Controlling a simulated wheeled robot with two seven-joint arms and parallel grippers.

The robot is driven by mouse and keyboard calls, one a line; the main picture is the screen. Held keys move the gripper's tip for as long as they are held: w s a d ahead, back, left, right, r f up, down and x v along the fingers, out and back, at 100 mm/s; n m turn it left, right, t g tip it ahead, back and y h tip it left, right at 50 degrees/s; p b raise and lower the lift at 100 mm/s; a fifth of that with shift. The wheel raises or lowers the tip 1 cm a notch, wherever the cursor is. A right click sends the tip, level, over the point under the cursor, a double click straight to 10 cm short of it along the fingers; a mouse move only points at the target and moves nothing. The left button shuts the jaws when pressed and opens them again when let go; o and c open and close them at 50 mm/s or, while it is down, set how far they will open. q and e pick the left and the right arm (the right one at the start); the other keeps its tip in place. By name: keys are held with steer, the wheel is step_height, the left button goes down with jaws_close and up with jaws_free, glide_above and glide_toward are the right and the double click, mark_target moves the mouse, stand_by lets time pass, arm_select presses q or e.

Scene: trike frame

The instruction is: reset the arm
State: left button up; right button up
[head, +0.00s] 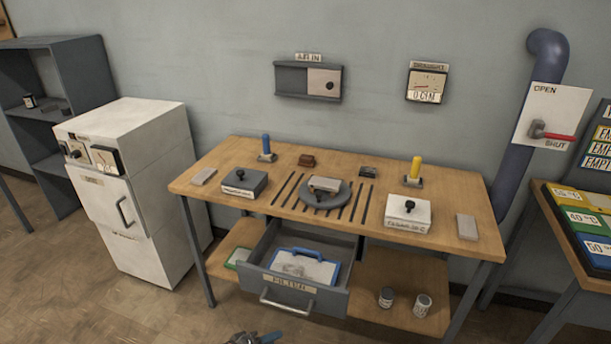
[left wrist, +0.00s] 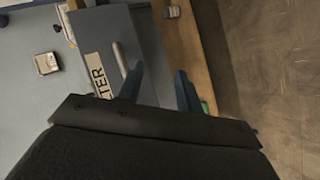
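My left gripper (head: 266,338) shows only in part at the bottom edge of the head view, in front of and below the open drawer (head: 292,284). In the left wrist view its two blue fingers (left wrist: 160,88) stand apart with nothing between them. The drawer's label (left wrist: 100,76) and pale handle (left wrist: 120,58) show beside the fingers there, apart from them as far as I can tell. In the head view, a blue-framed filter (head: 304,268) lies in the drawer. My right gripper is in neither view.
The wooden workbench (head: 225,165) holds blocks, a round grey plate and a blue and a yellow handle. Its lower shelf carries two small cans (head: 422,305). A white cabinet (head: 125,205) stands left, and a sloped panel (head: 585,215) right. Floor in front is clear.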

arm_select(q)
steer(key=s+a+r+m+g+y, duration=0.1)
steer(key=s+a+m+g+y, duration=0.45)
steer(key=s+m+y, duration=0.5)
steer(key=s+d+n+h+p, duration=0.1)
steer(key=s+n+h, duration=0.1)
steer(key=s, duration=1.2)
steer(key=shift+d+f+n+g, duration=0.25)
steer(key=shift+d+n+g, duration=0.1)
steer(key=shift+n, duration=0.5)
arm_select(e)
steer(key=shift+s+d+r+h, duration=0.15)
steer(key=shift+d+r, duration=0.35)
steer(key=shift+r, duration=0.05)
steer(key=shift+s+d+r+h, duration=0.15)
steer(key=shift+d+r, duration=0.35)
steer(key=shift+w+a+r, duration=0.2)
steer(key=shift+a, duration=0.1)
arm_select(q)
steer(key=shift+s, duration=0.1)
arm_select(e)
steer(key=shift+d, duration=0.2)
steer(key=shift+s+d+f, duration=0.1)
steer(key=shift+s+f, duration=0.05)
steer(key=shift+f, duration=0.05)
